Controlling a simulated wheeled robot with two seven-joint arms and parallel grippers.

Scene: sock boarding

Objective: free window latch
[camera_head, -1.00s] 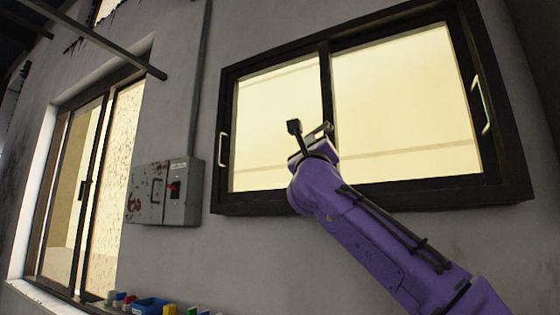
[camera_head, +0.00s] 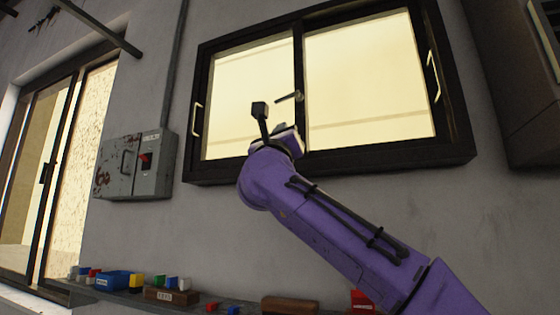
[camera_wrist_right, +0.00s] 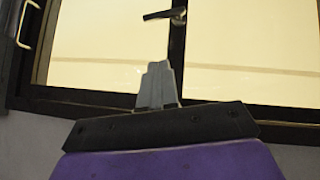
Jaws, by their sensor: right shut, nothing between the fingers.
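The window latch (camera_head: 290,98) is a small dark lever on the middle upright of the window (camera_head: 303,125). Its lever points left, close to level, over the left pane. It also shows at the top of the right wrist view (camera_wrist_right: 165,14). My left gripper is out of view.
Pale pull handles sit on the left (camera_head: 196,119) and right (camera_head: 433,76) window sides. A grey electrical box (camera_head: 152,180) is on the wall at left. A shelf below holds a blue bin (camera_head: 112,281) and small coloured blocks. A grey cabinet (camera_head: 510,90) is at upper right.

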